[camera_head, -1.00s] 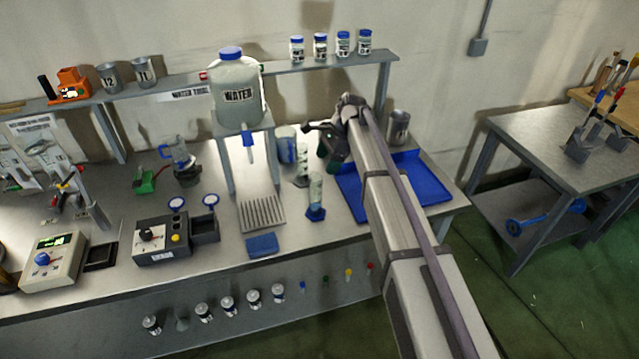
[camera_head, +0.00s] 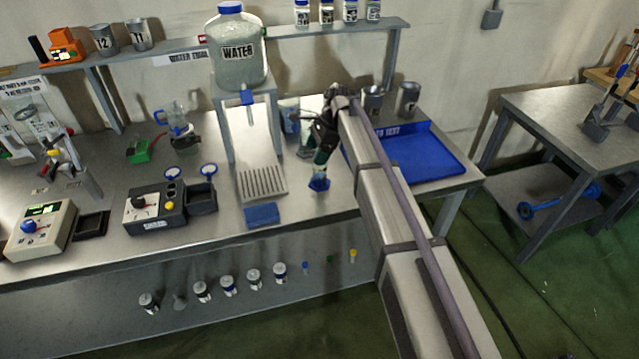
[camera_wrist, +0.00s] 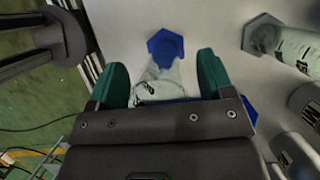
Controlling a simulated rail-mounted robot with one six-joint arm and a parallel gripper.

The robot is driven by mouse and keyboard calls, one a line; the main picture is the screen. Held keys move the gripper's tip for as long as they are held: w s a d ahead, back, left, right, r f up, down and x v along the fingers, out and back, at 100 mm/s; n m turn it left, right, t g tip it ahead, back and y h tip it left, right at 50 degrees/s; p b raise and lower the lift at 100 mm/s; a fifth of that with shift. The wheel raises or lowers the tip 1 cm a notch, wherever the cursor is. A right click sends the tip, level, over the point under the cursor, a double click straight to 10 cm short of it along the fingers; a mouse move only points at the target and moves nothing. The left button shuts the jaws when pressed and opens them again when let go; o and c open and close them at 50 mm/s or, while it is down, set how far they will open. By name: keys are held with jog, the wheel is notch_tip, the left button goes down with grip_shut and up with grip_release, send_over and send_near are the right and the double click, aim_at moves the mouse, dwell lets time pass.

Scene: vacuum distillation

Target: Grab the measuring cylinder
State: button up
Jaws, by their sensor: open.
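The measuring cylinder is clear, with a blue hexagonal base (camera_head: 319,184), and stands upright on the steel bench. In the head view my gripper (camera_head: 322,156) is at its upper part and hides most of its tube. In the wrist view the cylinder (camera_wrist: 164,75) is between the two green fingers of my gripper (camera_wrist: 163,78), its blue foot beyond the fingertips. The fingers are open, with a visible gap on each side of the tube. Its upper end is hidden by the gripper body.
In the wrist view a second clear graduated vessel (camera_wrist: 285,42) stands close on the right. A blue tray (camera_head: 432,157) lies to the right of my arm. The water container (camera_head: 238,72) on its stand is to the left. A blue block (camera_head: 262,215) lies in front of it.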

jog(key=shift+r, duration=0.15)
grip_shut()
dwell(0.5)
